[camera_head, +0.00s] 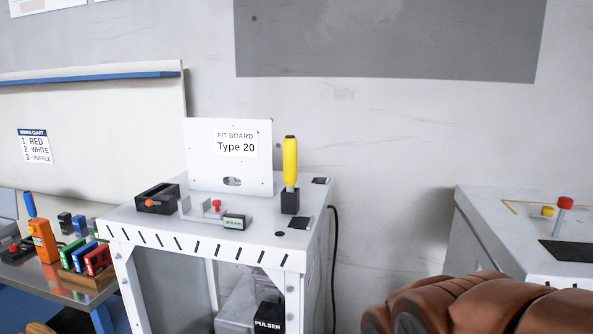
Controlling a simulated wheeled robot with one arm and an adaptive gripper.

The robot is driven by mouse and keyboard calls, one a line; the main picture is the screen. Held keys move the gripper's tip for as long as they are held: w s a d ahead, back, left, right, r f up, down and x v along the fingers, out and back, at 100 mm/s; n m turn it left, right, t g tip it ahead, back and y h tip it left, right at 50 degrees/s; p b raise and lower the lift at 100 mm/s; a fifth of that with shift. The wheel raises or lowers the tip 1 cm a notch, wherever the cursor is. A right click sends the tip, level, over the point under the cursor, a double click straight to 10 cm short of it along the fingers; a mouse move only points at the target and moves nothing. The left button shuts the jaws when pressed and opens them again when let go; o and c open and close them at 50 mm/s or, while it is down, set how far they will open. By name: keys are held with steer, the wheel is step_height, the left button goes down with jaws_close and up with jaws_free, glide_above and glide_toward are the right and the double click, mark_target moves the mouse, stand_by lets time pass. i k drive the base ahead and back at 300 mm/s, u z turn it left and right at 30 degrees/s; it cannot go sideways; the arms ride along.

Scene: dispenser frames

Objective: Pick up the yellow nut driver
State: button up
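The yellow nut driver (290,161) stands upright at the right side of a white bench (152,222). Its yellow handle points up and has a dark top end. A short grey shaft shows below the handle. Its lower end sits in a small black block holder (290,202), which hides the tip. My gripper is not in view, and nothing is seen touching the driver.
A white "FIT BOARD Type 20" panel (202,170) stands left of the driver. A tool table is at left, another bench (490,240) at right. An unclear brown shape fills the lower right.

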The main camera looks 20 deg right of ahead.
mark_target(290, 142)
steer(key=k, duration=0.5)
steer(key=u, duration=1.95)
steer(key=i, duration=1.35)
steer(key=z, duration=2.1)
